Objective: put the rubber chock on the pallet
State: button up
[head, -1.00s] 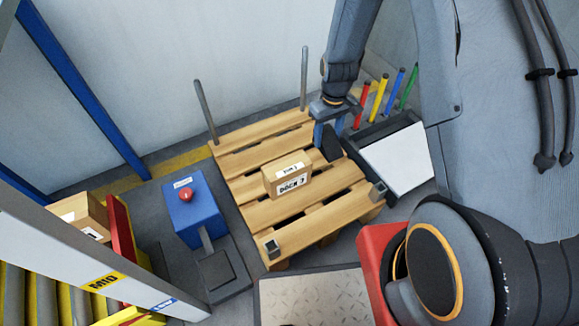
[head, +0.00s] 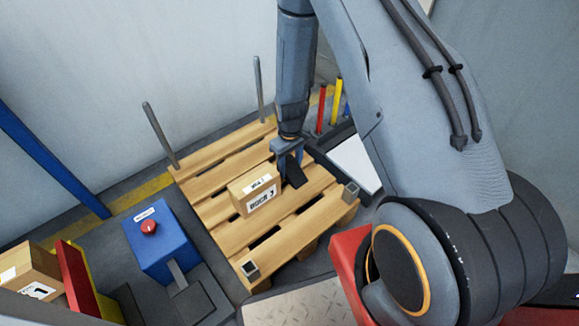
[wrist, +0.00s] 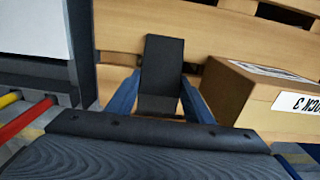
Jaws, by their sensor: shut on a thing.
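The rubber chock (head: 294,171) is a dark block in the jaws of my gripper (head: 287,153). In the wrist view the chock (wrist: 163,70) stands out between the two blue fingers of my gripper (wrist: 161,97), which are shut on it. The wooden pallet (head: 225,232) lies under it on the floor. The chock is over the pallet's right part, just right of a cardboard box. I cannot tell whether its lower end touches the boards.
The cardboard box (head: 254,189) on the pallet is close beside the chock; its label side also shows in the wrist view (wrist: 270,98). Grey posts (head: 160,135) stand at the pallet's back. A blue box with a red button (head: 149,227) is at left. Bare boards lie in front.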

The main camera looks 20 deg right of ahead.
dwell(0.3)
jog(key=o, duration=1.2)
jog(key=shift+f, duration=0.1)
